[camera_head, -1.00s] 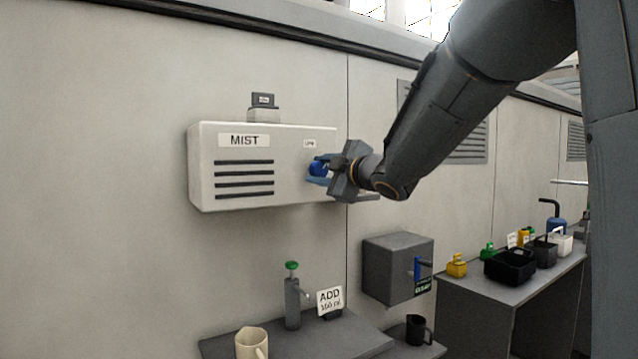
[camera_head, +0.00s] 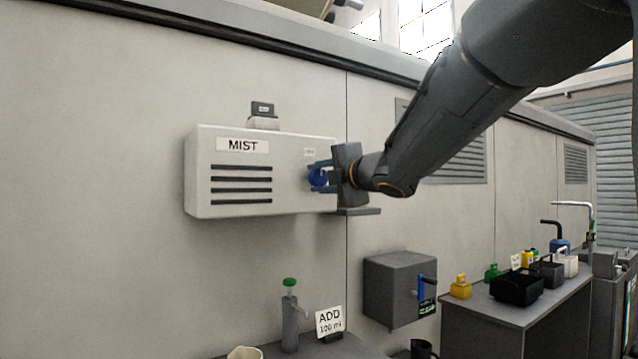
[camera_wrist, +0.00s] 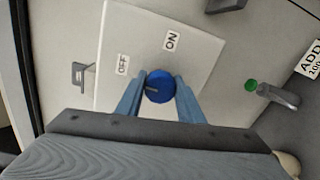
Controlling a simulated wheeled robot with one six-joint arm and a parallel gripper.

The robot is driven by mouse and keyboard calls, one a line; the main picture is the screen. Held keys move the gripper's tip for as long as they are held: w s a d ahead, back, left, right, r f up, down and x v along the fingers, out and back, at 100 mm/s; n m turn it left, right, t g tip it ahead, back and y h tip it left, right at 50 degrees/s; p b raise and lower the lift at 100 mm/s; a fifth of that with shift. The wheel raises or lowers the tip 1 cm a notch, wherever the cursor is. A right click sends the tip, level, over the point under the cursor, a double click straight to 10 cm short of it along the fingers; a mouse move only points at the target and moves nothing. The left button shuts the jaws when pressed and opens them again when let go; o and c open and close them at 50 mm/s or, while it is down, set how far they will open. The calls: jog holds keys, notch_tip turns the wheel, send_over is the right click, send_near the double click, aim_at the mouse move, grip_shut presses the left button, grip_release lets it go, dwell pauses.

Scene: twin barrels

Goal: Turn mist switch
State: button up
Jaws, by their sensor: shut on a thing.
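The mist unit (camera_head: 295,150) is a white wall box with a MIST label and dark slots on its front. Its switch is a round blue knob (camera_head: 318,177) at the box's right end, partly hidden by my gripper (camera_head: 324,176) in the head view. In the wrist view the blue knob (camera_wrist: 159,87) sits between the two blue fingers of my gripper (camera_wrist: 160,92), which are shut on it. A dark mark on the knob points left, toward the OFF side. The OFF label (camera_wrist: 123,64) and the ON label (camera_wrist: 171,41) are on the panel beyond the knob.
A small dark box (camera_head: 263,109) sits on top of the unit. Below are a green-topped dispenser (camera_head: 290,315), an ADD sign (camera_head: 329,321) and a grey wall box with a blue lever (camera_head: 398,289). A bench with black baskets (camera_head: 516,287) stands at right.

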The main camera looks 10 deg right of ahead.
dwell(0.4)
jog(key=o, duration=1)
jog(key=shift+o, duration=0.2)
jog(key=v, duration=0.7)
jog(key=shift+s, duration=0.4)
jog(key=shift+d, duration=0.15)
